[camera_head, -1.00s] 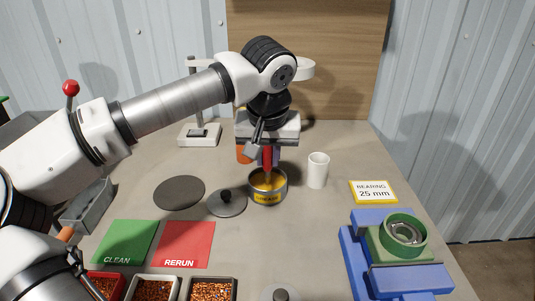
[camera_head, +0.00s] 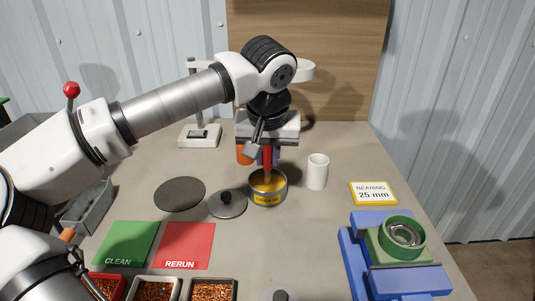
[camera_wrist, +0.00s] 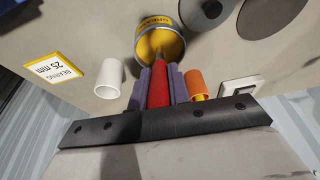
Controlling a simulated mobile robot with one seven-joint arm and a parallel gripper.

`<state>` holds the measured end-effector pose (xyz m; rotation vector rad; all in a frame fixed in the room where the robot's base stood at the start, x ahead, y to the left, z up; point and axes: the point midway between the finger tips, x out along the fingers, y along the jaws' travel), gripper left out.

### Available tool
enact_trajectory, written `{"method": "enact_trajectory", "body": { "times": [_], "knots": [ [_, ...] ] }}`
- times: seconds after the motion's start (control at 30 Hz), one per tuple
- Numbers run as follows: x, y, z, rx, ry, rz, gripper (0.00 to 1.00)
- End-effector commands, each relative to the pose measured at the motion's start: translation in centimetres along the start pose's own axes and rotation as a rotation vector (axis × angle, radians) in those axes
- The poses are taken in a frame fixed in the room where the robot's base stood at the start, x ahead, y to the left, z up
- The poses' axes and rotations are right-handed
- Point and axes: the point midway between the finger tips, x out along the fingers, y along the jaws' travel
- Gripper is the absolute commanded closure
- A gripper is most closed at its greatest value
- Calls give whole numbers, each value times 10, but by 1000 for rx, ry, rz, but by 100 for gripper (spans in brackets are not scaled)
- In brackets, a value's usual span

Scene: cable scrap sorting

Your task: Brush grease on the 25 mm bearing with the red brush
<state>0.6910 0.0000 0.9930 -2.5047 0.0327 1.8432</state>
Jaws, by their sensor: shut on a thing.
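My gripper (camera_head: 268,155) is shut on the red brush (camera_head: 267,158) and holds it upright above the grease tin. The brush also shows between the purple fingers in the wrist view (camera_wrist: 159,85). Its lower end reaches into the open grease tin (camera_head: 268,200), which holds yellow grease; I cannot tell how deep the bristles sit. The green bearing housing (camera_head: 385,245) with a metal bearing (camera_head: 404,234) rests in a blue fixture (camera_head: 360,275) at the front right. A yellow-edged sign (camera_head: 373,193) behind it reads "BEARING 25 mm".
A white cup (camera_head: 317,172) stands right of the tin, and an orange cup (camera_head: 244,153) is behind it. A grey lid (camera_head: 227,204) lies left of the tin. Green (camera_head: 125,243) and red (camera_head: 187,245) mats and trays of scrap (camera_head: 213,290) are at front left. The table between tin and fixture is clear.

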Motion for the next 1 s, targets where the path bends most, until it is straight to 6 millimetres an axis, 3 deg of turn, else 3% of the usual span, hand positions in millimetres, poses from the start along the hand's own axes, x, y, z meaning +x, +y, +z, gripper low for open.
{"method": "enact_trajectory", "body": {
  "times": [0.7, 1.0],
  "knots": [
    [-59, 0, -19, 1, 2, 0, 100],
    [-61, -1, -19, 0, 2, 0, 100]
  ]
}}
